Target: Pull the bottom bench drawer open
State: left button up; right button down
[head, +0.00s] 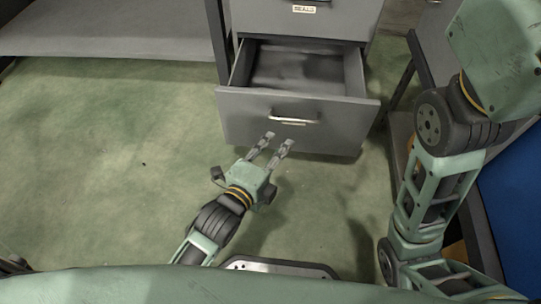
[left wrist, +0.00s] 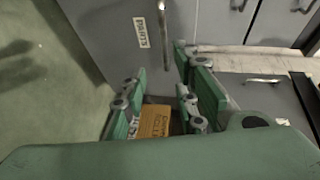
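The bottom bench drawer (head: 240,112) is grey and stands partly pulled out, its inside showing and looking empty. Its bar handle (head: 294,118) is on the front, with a small label below. My left gripper (head: 280,139) is open, its two fingers apart and empty, just in front of the drawer and a little below the handle. I see no grip on the handle. The left wrist view shows a grey front with a bar handle (left wrist: 164,35) and a "PARTS" label, above my spread fingers (left wrist: 161,100). My right gripper is out of view.
A closed upper drawer (head: 335,18) with a label sits above. A grey low shelf (head: 120,30) is at the back left. An orange box (left wrist: 155,120) shows between my fingers in the left wrist view, seemingly farther off. Green floor (head: 100,150) at left is clear.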

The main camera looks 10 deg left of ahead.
pick_arm(q)
jog(key=shift+v, duration=1.55)
